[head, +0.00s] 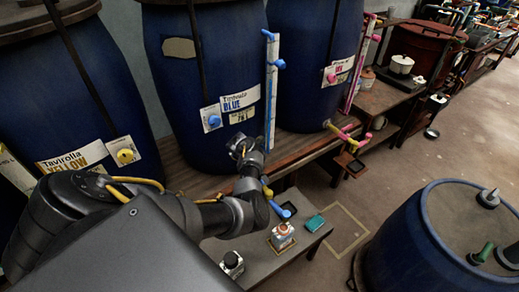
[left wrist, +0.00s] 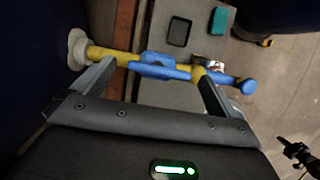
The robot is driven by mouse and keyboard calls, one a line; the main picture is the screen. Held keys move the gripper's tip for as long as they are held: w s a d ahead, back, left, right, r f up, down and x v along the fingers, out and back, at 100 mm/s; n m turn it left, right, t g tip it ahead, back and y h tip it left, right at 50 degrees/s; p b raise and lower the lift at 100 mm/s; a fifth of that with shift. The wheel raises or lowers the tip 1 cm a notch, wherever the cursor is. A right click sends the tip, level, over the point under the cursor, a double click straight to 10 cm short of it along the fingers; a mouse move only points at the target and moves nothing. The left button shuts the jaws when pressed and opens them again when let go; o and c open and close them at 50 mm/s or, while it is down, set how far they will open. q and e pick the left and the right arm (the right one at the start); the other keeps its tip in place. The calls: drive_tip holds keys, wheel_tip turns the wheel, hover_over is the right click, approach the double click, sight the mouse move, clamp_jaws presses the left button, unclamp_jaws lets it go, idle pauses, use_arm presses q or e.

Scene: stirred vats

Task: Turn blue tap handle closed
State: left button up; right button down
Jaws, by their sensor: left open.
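The blue tap sticks out from the vat labelled Tintinolla BLUE (head: 205,90). In the left wrist view its blue handle (left wrist: 160,68) lies roughly along the yellow pipe (left wrist: 105,54), with a blue spout end (left wrist: 242,86) at the right. In the head view the spout end (head: 280,210) shows below my left arm, while the handle is mostly hidden. My left gripper (left wrist: 156,74) is open, its two fingers on either side of the handle, close to the yellow pipe. I cannot tell whether they touch it.
A low bench (head: 258,262) below the tap holds a dark tray (head: 288,210), a teal box (head: 314,222) and small jars (head: 282,236). A yellow vat (head: 60,110) and a pink-tapped vat (head: 315,60) flank the blue one. Another vat (head: 440,250) stands at lower right.

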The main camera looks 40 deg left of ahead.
use_arm(q)
drive_tip(key=shift+x, duration=1.5)
drive_tip(key=c, duration=1)
